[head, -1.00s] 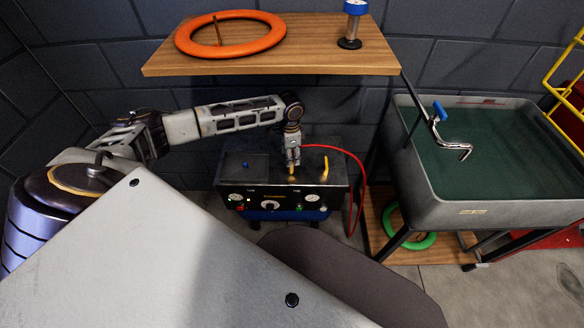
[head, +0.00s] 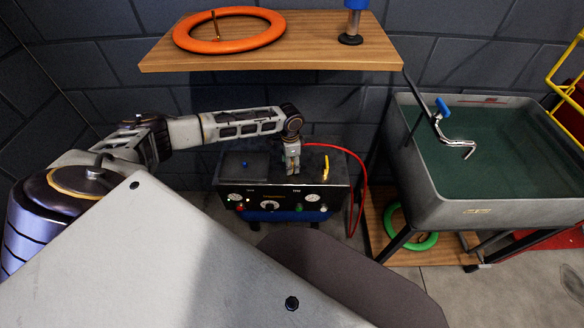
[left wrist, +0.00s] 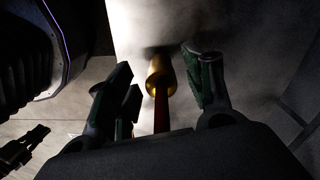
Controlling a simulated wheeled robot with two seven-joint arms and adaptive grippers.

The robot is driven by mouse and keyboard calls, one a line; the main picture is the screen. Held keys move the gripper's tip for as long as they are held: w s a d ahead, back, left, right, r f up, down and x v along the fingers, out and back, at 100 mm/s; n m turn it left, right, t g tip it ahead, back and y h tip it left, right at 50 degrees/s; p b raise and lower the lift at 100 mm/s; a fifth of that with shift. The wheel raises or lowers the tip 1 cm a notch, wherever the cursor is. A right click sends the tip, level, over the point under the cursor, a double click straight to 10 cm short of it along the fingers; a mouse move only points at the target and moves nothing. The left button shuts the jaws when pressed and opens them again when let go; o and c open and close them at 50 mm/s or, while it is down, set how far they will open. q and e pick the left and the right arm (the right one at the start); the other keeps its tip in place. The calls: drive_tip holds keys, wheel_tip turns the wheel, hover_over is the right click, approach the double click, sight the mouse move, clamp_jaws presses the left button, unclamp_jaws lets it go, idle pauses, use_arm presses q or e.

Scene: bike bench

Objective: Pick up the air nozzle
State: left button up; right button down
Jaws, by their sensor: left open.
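The air nozzle appears as a brass cylinder (left wrist: 158,72) with a red hose (left wrist: 161,110) running from it toward the camera in the left wrist view. My left gripper (left wrist: 165,88) is open, with its dark green-padded fingers on either side of the nozzle and hose. The nozzle seems apart from both fingers. The red hose also shows there (head: 362,175), curving right and down. My right gripper is not in view.
A yellow upright piece (head: 326,168) stands on the box just right of my gripper. A wooden shelf (head: 330,55) with an orange ring (head: 190,45) and a blue-topped pump (head: 350,38) is above and behind. A grey sink (head: 450,212) is at right.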

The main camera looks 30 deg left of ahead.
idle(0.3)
use_arm(q)
drive_tip(key=shift+c, duration=0.4)
clamp_jaws()
drive_tip(key=shift+r, duration=0.1)
